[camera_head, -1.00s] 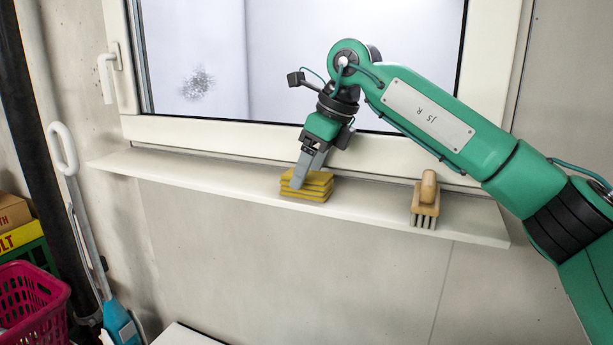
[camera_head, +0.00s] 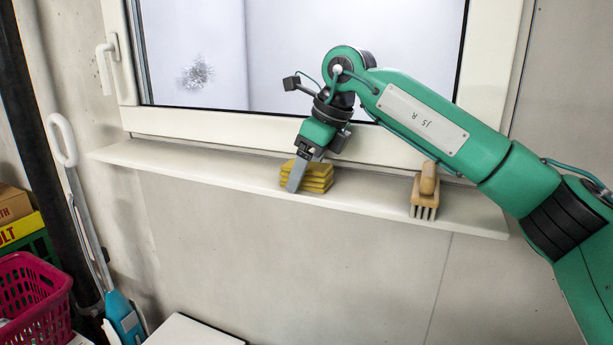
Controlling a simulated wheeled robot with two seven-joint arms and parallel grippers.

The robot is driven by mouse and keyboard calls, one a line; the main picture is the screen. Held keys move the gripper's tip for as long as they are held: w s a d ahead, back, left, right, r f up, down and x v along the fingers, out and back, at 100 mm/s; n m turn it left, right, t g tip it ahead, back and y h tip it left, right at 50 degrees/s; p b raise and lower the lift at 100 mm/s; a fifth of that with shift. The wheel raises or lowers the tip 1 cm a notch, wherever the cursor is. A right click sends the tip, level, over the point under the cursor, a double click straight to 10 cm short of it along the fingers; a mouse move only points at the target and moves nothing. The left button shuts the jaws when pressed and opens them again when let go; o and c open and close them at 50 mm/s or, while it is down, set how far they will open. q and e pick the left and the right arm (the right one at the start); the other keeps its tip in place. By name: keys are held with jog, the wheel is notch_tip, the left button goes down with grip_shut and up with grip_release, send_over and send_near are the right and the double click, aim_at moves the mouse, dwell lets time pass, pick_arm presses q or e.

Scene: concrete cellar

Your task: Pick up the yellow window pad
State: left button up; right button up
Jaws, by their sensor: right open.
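The yellow window pad (camera_head: 318,180) lies on the white window sill (camera_head: 215,176), below the window. It looks like a small stack of flat yellow layers. My right gripper (camera_head: 295,184) reaches down to the pad from above, with its grey fingers at the pad's front left side. The near finger covers part of the pad, and the far finger is mostly hidden. The jaws are open; I cannot tell whether a finger touches the pad. My left gripper is not in view.
A wooden brush (camera_head: 425,190) stands on the sill to the right of the pad. The window (camera_head: 300,60) is close behind my right arm. A pink basket (camera_head: 35,300) and a long-handled tool (camera_head: 95,230) are at the left. The sill left of the pad is clear.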

jog(key=c, duration=1)
jog(key=shift+c, duration=0.2)
jog(key=shift+r, duration=0.1)
jog(key=shift+r, duration=0.15)
jog(key=shift+w+r, duration=0.1)
jog(key=shift+r, duration=0.15)
notch_tip(320, 180, up, 8)
jog(key=shift+f+b, duration=0.1)
jog(key=shift+b, duration=0.65)
notch_tip(320, 180, up, 12)
jog(key=p, duration=0.1)
jog(key=shift+f, duration=0.15)
